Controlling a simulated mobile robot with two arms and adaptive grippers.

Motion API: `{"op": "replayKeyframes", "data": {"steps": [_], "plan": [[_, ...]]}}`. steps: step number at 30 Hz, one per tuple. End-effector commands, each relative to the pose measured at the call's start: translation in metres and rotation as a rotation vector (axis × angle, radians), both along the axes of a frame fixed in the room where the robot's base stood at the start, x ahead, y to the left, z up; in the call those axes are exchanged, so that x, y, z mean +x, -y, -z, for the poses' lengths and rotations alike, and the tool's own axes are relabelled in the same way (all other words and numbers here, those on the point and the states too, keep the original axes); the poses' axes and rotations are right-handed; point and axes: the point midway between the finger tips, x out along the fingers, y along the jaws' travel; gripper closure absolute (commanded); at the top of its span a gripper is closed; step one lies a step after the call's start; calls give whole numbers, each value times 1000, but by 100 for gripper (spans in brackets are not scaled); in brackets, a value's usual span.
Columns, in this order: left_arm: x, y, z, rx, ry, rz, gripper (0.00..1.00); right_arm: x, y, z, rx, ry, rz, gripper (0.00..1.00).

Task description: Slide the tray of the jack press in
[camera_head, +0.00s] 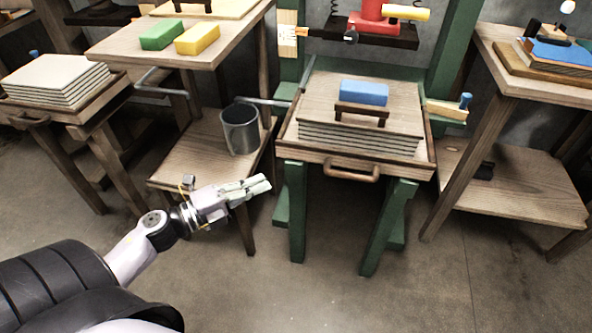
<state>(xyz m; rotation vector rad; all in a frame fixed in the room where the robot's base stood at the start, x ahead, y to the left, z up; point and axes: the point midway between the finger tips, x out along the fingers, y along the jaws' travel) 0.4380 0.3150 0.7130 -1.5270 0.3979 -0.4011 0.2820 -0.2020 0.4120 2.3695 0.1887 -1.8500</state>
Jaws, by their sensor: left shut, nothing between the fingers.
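The jack press has a green frame (297,212) with a red jack (370,14) at the top. Its wooden tray (307,152) sits on the frame and juts toward me, with a brown handle (352,171) on its front edge. On the tray lies a stack of boards (345,137), topped by a small dark wooden stand and a blue block (364,93). My left gripper (266,184) is shut and empty, left of the press and apart from the tray. My right gripper is not in view.
A wooden table with green (161,34) and yellow (197,39) blocks stands left, with a metal bucket (240,130) on its lower shelf. Another stack of sheets (57,80) is at far left. A wooden table (500,77) stands right. The floor before the press is clear.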

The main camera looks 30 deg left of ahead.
Motion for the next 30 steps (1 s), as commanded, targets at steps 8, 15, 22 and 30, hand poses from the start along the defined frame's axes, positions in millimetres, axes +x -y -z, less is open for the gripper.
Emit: {"op": "replayKeyframes", "data": {"steps": [8, 15, 22, 30], "plan": [[45, 23, -3, -2, 5, -1, 100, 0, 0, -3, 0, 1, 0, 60], [87, 46, -2, -5, 2, -3, 100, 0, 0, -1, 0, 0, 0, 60], [115, 36, 0, -4, 0, -4, 100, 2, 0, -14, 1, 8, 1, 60], [122, 34, 0, -4, -2, -5, 100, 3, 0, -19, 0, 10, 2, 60]]}}
